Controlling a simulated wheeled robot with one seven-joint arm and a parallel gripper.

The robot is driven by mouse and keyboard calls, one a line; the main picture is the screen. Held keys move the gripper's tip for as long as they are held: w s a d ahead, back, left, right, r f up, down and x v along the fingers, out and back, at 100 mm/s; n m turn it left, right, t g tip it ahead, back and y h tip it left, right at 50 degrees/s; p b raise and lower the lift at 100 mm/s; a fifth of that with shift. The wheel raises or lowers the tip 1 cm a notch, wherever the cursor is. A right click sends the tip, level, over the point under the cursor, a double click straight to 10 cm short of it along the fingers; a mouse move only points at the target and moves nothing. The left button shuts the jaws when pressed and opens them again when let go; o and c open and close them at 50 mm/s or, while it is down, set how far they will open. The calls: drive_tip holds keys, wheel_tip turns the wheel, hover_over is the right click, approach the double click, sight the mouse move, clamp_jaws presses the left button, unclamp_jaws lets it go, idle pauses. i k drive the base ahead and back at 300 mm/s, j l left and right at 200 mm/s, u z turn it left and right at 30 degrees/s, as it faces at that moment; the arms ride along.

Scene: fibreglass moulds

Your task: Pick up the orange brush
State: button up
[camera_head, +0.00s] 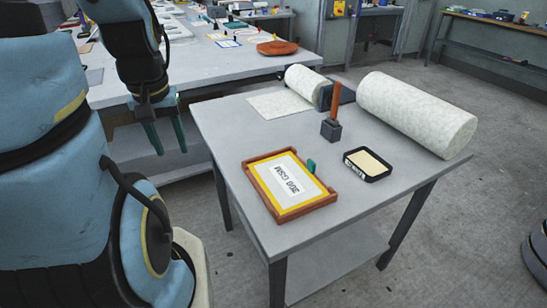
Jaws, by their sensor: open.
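An upright orange handle (336,102) stands on the small grey table, rising from a dark block (331,130). It looks like the orange brush, but I cannot make out bristles or whether the block is part of it. My gripper (170,150) hangs to the left, beyond the small table's left edge and near the front of the long back table. Its two teal fingers point down, apart and empty. The gripper is well away from the orange handle.
On the small table (225,122) are a framed "350 GSM" card (290,185), a black tray (367,164), a large white roll (416,112) and a smaller roll (303,86). The long table (215,62) bears an orange-brown disc (277,47).

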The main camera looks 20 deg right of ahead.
sight(330, 120)
drive_tip(key=z, duration=0.95)
